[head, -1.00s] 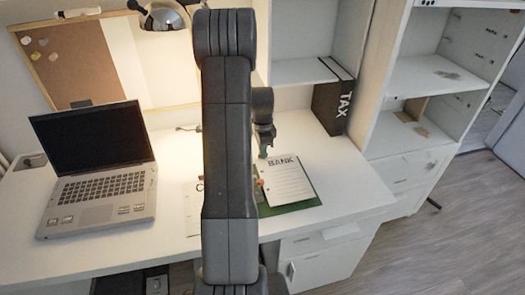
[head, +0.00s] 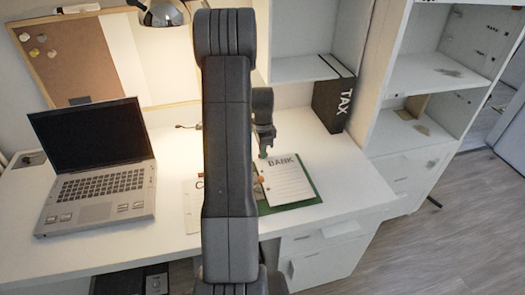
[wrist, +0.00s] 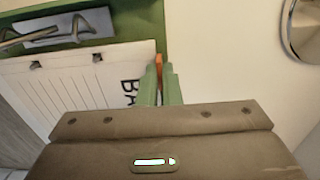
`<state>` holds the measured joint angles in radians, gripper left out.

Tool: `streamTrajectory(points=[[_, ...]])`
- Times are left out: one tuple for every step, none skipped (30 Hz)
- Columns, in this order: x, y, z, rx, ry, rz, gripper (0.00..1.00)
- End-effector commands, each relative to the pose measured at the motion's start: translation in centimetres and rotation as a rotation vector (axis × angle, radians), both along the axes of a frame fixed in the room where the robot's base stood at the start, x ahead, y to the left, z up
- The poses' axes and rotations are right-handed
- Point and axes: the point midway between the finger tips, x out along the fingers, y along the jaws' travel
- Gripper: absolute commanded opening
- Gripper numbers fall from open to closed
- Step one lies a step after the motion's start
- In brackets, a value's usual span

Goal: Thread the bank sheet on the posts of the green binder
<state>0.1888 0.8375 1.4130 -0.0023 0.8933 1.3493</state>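The bank sheet (head: 287,184), white with printed lines, lies over the green binder (head: 305,205) at the right part of the desk. In the wrist view the sheet (wrist: 70,85) shows two holes along its upper edge. The binder's metal posts (wrist: 60,32) stand beyond that edge, and the holes look apart from them. My gripper (head: 265,155) is at the sheet's heading end. In the wrist view its green fingers (wrist: 160,88) are close together at the sheet's edge, with a small orange piece (wrist: 159,62) between them. The exact grip is partly hidden.
An open laptop (head: 95,165) stands at the left. A black TAX binder (head: 333,103) stands at the back right below the shelf. Another sheet (head: 193,200) is mostly hidden behind my arm. A metal lamp (head: 163,12) hangs over the back.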

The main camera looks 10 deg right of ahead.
Motion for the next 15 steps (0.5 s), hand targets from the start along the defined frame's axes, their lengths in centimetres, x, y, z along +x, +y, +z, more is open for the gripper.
streamTrajectory(points=[[-0.01,0.00,-0.11,0.000,0.000,0.000,0.00],[-0.01,0.00,-0.15,0.000,0.000,0.000,0.00],[-0.01,0.00,-0.20,0.000,0.000,0.000,0.00],[0.00,0.00,-0.24,0.000,0.000,0.000,0.00],[0.00,0.00,-0.27,0.000,0.000,0.000,0.00],[-0.01,0.00,-0.32,0.000,0.000,0.000,0.00],[0.00,0.00,-0.36,0.000,0.000,0.000,0.00],[0.00,0.00,-0.39,0.000,0.000,0.000,0.00],[-0.01,0.00,-0.44,0.000,0.000,0.000,0.00],[-0.01,0.00,-0.48,0.000,0.000,0.000,0.00],[-0.01,0.00,-0.51,0.000,0.000,0.000,0.00],[-0.01,0.00,-0.56,0.000,0.000,0.000,0.00],[0.00,0.00,-0.60,0.000,0.000,0.000,0.00],[-0.01,0.00,-0.63,0.000,0.000,0.000,0.00],[0.00,0.00,-0.66,0.000,0.000,0.000,0.00]])
